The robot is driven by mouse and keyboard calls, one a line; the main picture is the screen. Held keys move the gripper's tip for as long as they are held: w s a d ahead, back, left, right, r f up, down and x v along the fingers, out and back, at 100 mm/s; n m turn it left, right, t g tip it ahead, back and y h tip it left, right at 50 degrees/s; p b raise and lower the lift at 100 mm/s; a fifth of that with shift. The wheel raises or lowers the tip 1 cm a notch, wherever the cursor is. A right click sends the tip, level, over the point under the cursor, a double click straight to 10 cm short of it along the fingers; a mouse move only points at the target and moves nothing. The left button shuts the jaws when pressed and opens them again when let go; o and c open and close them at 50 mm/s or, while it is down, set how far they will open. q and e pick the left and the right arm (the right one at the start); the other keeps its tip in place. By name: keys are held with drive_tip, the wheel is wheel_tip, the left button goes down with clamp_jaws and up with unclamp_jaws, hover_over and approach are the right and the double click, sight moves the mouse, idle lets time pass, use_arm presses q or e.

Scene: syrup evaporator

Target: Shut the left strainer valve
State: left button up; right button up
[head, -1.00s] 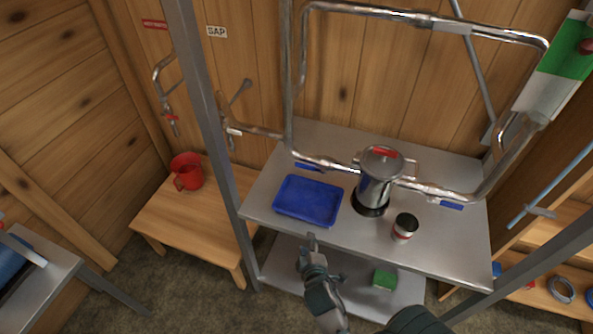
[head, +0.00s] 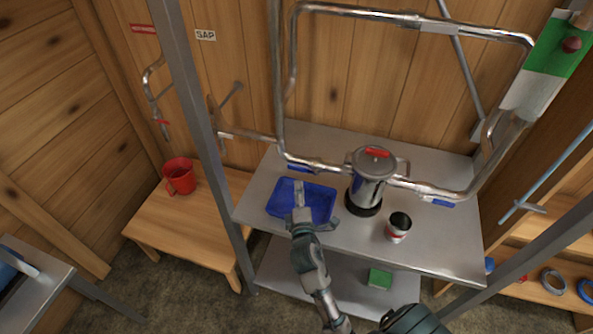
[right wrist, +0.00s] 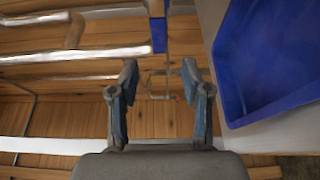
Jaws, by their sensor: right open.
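The left strainer valve shows as a blue lever (head: 301,169) on the lower pipe, left of the steel strainer pot (head: 370,178). In the head view the lever looks roughly in line with the pipe. A blue part, likely this lever, shows in the right wrist view (right wrist: 158,35), beyond the fingertips and apart from them. My right gripper (head: 308,207) is open and empty above the blue tray (head: 275,212), on the near side of the valve. Its two fingers (right wrist: 160,75) are spread in the wrist view. My left gripper is not in view.
A second blue lever (head: 438,202) is on the pipe right of the pot. A small jar (head: 398,228) stands at the shelf's front. A grey post (head: 190,130) rises left of the steel shelf. A red mug (head: 179,176) stands on the wooden bench (head: 190,220).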

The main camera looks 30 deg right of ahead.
sight(296, 170)
drive_tip(key=x, duration=0.9)
drive_tip(key=shift+c, duration=0.3)
drive_tip(key=shift+s+f, duration=0.1)
clamp_jaws()
